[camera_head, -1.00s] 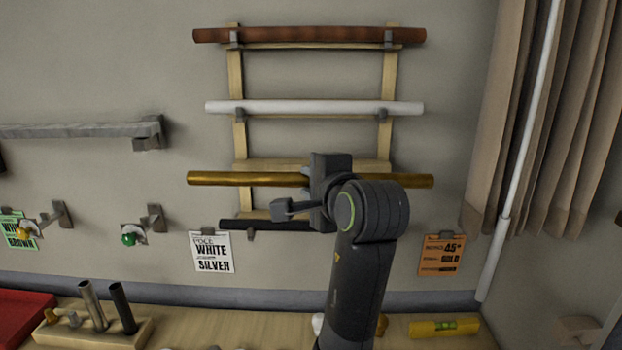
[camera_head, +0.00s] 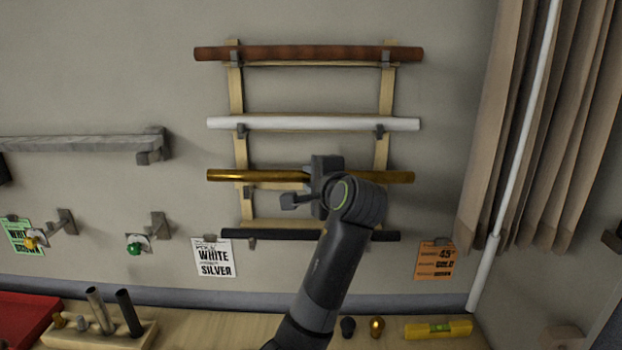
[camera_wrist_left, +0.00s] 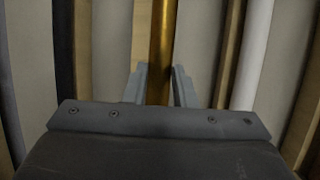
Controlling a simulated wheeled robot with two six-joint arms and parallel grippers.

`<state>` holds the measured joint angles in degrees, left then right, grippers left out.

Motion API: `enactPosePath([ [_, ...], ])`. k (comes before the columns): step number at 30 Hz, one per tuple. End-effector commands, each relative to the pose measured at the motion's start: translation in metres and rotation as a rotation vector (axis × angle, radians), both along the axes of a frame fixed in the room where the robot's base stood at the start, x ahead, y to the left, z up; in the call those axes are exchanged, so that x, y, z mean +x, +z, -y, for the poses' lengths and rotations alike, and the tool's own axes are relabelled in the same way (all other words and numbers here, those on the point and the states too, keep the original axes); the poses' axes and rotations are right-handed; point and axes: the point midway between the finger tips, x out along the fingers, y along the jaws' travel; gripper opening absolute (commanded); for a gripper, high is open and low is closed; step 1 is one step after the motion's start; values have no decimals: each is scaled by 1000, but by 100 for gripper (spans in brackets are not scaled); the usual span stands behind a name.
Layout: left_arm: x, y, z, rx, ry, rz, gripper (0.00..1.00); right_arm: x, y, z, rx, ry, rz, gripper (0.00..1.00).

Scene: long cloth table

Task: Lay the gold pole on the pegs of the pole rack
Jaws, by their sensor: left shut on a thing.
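The gold pole (camera_head: 250,176) is level in front of the wooden pole rack (camera_head: 236,97), between the white pole above and the black pole below. My left gripper (camera_head: 323,174) is shut on the gold pole (camera_wrist_left: 161,50) near its middle. In the left wrist view the two fingers (camera_wrist_left: 159,88) stand on either side of it. A peg (camera_head: 248,191) of the rack shows just below the pole's left part. My gripper and arm hide the right peg of that row, so I cannot tell whether the pole touches the pegs. My right gripper is not in view.
A brown pole (camera_head: 300,54), a white pole (camera_head: 310,123) and a black pole (camera_head: 270,235) lie on the rack's other rows. A grey rail (camera_head: 80,144) is on the wall at left. A curtain (camera_head: 530,120) hangs at right. A yellow level (camera_head: 438,329) lies on the table.

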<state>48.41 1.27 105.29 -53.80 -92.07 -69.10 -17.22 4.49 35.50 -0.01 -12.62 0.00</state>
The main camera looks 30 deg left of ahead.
Motion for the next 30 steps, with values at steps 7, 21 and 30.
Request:
enactPosePath([
  [7, 20, 3, -10, 3, 2, 0, 0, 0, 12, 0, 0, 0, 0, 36],
  [21, 29, -25, -15, 0, 0, 1, 0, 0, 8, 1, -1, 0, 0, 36],
  [30, 29, -29, -14, 1, 0, 2, 0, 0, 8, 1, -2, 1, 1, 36],
])
